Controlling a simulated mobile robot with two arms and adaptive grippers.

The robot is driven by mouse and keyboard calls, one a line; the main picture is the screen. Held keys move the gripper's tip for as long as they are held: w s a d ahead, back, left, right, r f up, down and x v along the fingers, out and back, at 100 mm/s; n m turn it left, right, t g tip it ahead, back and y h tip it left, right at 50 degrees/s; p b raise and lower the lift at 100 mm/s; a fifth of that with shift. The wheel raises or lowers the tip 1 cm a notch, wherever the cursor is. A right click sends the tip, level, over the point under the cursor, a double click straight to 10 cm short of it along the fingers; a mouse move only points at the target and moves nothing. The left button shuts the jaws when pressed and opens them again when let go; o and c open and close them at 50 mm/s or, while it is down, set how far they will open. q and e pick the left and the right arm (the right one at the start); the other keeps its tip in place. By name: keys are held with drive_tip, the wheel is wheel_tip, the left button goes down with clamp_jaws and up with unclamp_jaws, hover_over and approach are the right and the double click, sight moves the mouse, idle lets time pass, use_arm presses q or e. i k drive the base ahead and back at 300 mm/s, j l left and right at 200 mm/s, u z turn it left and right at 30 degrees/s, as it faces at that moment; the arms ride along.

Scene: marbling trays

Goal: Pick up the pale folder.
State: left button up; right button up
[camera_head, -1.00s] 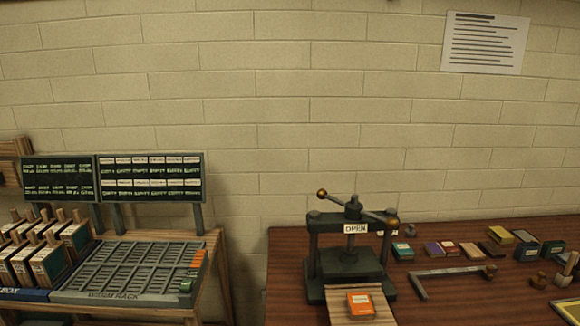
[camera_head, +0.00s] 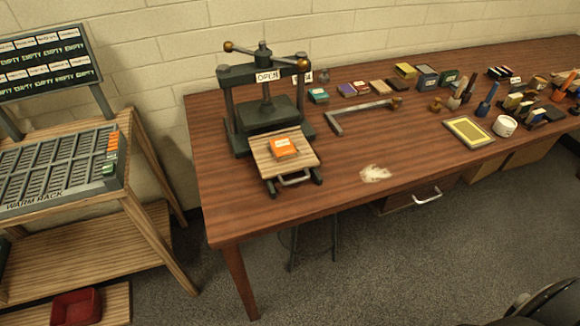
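I cannot make out a pale folder for certain. A small pale, ragged-edged patch (camera_head: 375,173) lies flat near the front edge of the brown bench (camera_head: 340,210), right of the press; it looks more like scraps or a smear, and I cannot tell what it is. Neither of my grippers is in view.
A dark screw press (camera_head: 265,115) labelled OPEN stands on the bench, with an orange block (camera_head: 283,147) on its wooden board (camera_head: 300,162). A metal angle bar (camera_head: 362,117), small boxes, a yellow-faced frame (camera_head: 468,132) and a white cup (camera_head: 505,126) lie further right. A rack (camera_head: 60,180) stands left.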

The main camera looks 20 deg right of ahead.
sight(462, 86)
drive_tip(key=z, duration=1.65)
drive_tip(key=l, duration=0.15)
